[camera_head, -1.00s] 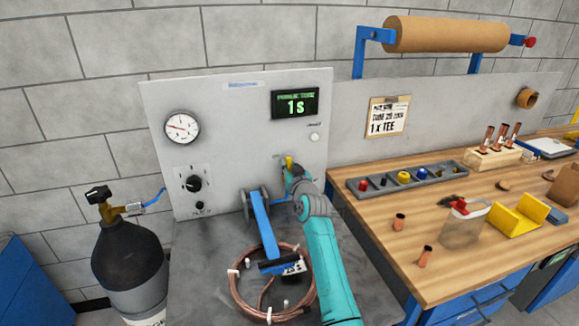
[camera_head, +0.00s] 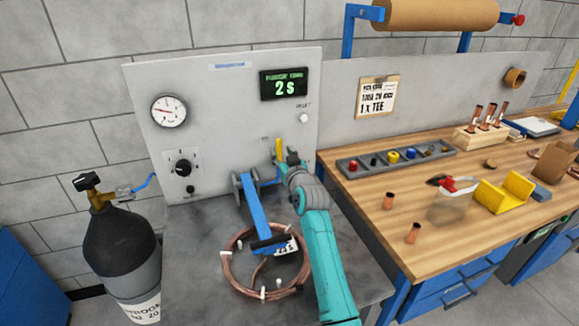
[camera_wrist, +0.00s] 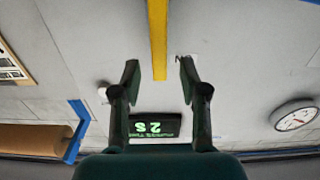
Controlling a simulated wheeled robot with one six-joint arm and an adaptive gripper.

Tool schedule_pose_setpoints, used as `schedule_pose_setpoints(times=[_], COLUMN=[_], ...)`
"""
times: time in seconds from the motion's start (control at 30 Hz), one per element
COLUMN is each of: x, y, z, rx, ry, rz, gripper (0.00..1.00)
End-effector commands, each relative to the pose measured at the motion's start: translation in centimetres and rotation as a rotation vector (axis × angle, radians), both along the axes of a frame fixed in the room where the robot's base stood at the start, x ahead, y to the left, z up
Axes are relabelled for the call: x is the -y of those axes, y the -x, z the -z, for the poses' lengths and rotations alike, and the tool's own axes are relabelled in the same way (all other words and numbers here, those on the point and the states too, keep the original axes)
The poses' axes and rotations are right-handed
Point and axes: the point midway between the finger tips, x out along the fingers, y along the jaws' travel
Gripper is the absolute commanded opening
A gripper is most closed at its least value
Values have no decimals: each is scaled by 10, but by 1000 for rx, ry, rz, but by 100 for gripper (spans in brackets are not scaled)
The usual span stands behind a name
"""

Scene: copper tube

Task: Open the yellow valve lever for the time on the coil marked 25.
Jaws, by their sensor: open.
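The yellow valve lever (camera_head: 278,146) stands upright in front of the grey panel. My gripper (camera_head: 285,160) is at the lever, and my arm hides the lever's lower part. In the wrist view, the lever (camera_wrist: 158,40) comes down from the top edge, its end between the open fingertips of my gripper (camera_wrist: 158,76). A gap shows on each side of it. A copper coil (camera_head: 232,277) lies on the grey bench with a white tag (camera_head: 288,246), too small to read surely. The green display (camera_head: 284,84) reads 2 S; it also shows upside down in the wrist view (camera_wrist: 155,126).
A gauge (camera_head: 169,110) and black knob (camera_head: 182,167) are on the panel's left. A blue bar (camera_head: 254,205) reaches over the coil beside my arm. A gas cylinder (camera_head: 120,245) stands left. The wooden bench (camera_head: 350,205) with a parts tray and copper pieces is right.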

Motion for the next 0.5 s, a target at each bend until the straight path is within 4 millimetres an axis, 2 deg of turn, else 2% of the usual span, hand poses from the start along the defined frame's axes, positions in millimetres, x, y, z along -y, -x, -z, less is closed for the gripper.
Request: schedule_pose_setpoints(times=[0.3,0.5], x=[16,22], y=[51,69], z=[1,0], rx=[-1,0], ry=[1,1], rz=[0,0], gripper=[44,44])
